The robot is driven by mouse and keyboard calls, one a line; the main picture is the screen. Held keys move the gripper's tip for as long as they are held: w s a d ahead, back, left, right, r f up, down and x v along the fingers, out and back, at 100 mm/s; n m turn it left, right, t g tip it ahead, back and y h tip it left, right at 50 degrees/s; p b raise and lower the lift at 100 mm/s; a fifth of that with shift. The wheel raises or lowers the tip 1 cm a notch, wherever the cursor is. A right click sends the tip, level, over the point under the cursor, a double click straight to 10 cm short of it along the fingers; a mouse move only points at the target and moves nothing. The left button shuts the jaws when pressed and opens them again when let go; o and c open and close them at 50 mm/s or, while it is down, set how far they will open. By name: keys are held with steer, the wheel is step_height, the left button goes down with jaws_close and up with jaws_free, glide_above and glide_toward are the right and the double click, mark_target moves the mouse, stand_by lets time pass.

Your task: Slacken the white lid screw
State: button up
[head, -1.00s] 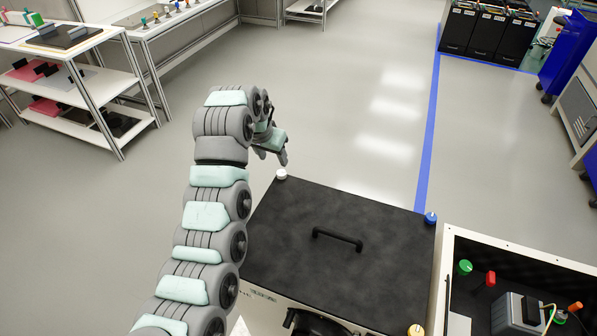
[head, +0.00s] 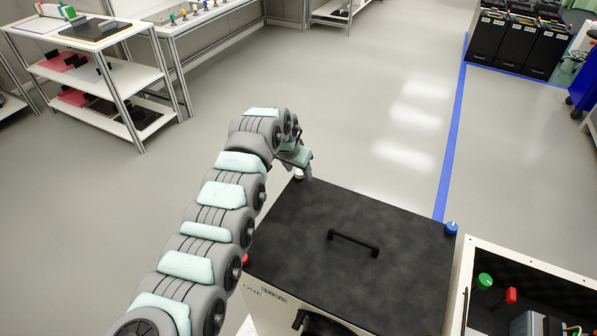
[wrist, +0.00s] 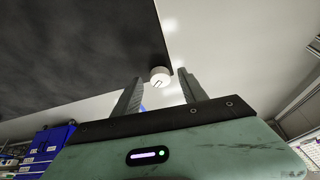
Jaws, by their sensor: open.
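The white lid screw (head: 299,176) sits at the far left corner of the black lid (head: 400,225), partly hidden by my gripper in the head view. In the wrist view the white screw (wrist: 160,76) shows as a round knob with a slot mark, beside the lid's corner. My gripper (head: 305,170) is just above that corner. In the wrist view its two fingers (wrist: 158,90) are open and empty, and the screw appears between and beyond their tips. I cannot tell whether either finger touches it.
A blue screw (head: 451,228) is at the lid's far right corner, and a red one (head: 245,260) shows at the left. A black handle (head: 353,242) rises from the lid's middle. An open box (head: 530,265) with parts stands at right.

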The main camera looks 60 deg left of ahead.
steer(key=shift+w+f, duration=0.15)
steer(key=shift+f, duration=0.1)
jaws_close()
stand_by(0.5)
